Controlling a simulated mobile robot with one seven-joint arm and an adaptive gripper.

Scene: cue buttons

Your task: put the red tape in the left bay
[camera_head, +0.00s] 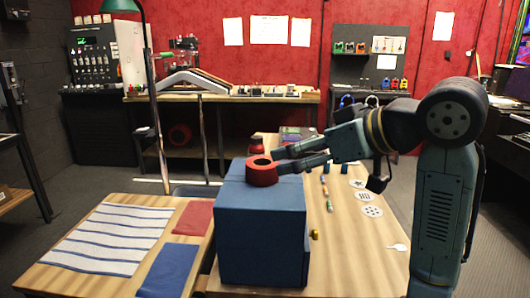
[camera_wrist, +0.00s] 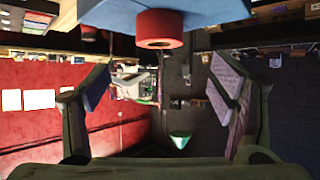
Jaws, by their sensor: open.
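In the wrist view the tape (camera_wrist: 160,30) shows at the top edge on the blue surface (camera_wrist: 205,10), outside the space between my open fingers (camera_wrist: 160,75). I cannot tell whether a finger touches it. I cannot make out a marked left bay.
A wooden table left of the box holds a striped cloth (camera_head: 105,237), a red mat (camera_head: 193,219) and a blue mat (camera_head: 167,270). Right of the box, small coloured items and white discs (camera_head: 372,211) lie on the wooden top. A dark red object (camera_head: 257,145) stands behind.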

